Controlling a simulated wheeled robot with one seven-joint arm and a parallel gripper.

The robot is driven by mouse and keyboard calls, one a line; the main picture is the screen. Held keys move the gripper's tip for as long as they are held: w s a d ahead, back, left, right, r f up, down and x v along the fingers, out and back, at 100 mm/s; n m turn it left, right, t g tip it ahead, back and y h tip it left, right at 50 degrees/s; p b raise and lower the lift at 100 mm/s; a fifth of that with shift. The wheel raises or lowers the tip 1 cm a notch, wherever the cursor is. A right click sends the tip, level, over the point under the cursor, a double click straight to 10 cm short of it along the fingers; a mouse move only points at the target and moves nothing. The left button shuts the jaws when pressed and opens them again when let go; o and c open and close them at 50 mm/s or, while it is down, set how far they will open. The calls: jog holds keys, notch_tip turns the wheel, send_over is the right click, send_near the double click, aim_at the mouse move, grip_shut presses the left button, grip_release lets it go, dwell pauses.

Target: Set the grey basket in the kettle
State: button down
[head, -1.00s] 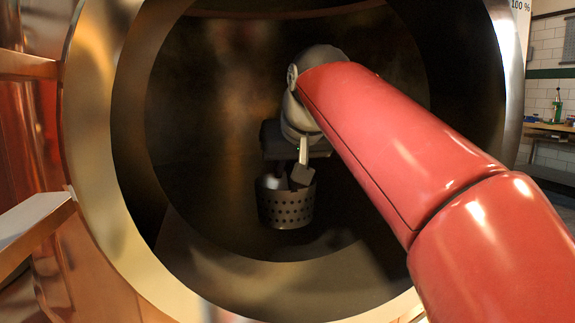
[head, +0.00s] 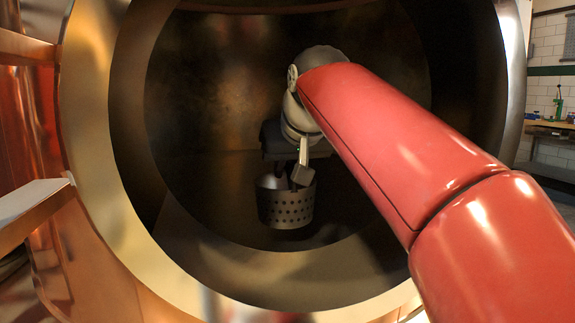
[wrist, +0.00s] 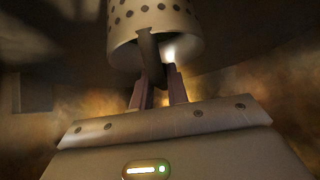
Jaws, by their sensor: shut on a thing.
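The grey basket (head: 286,208) is a perforated cylinder, seen in the head view inside the round opening of the copper kettle (head: 95,200). My gripper (head: 302,176) is shut on the basket at its upper edge, and the basket hangs upright below it. In the wrist view the basket (wrist: 156,28) shows at the top, with my gripper's fingers (wrist: 158,75) reaching its wall. Whether the basket's underside touches the kettle's inner surface is too dark to tell.
A pale ledge (head: 32,200) sticks out at the left. A workbench (head: 550,128) with small items stands far right. The dark kettle interior around the basket looks clear.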

jog(key=shift+f, duration=0.15)
jog(key=shift+f+b, duration=0.6)
jog(key=shift+b, duration=0.05)
jog(key=shift+f, duration=0.25)
jog(key=shift+f+b, duration=0.65)
jog(key=shift+f, duration=0.35)
dwell(0.4)
jog(key=c, duration=1.3)
grip_release()
